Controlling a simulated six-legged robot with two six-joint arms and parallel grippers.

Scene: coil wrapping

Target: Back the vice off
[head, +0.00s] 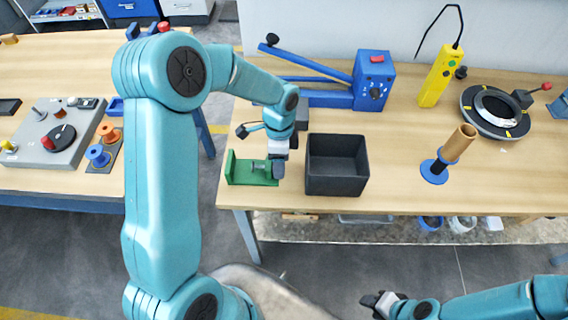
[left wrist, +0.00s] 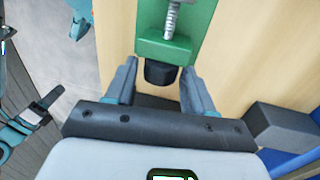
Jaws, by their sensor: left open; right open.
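The green vice (head: 238,170) sits near the front left edge of the right-hand table. In the left wrist view its green body (left wrist: 178,50) shows a grey threaded screw (left wrist: 172,18) and a black knob (left wrist: 162,74) at the screw's end. My left gripper (head: 277,168) is at the vice's right end in the head view. In the left wrist view its two fingers are apart, with the black knob between their tips; I see no clear contact. My right gripper (head: 378,302) is open and empty, low in the head view, away from the tables.
A black open bin (head: 337,187) stands just right of my left gripper. Behind are a blue lever device (head: 372,80), a yellow pendant (head: 438,78) and a black ring fixture (head: 496,108). A brown roll stands on a blue-based post (head: 434,172).

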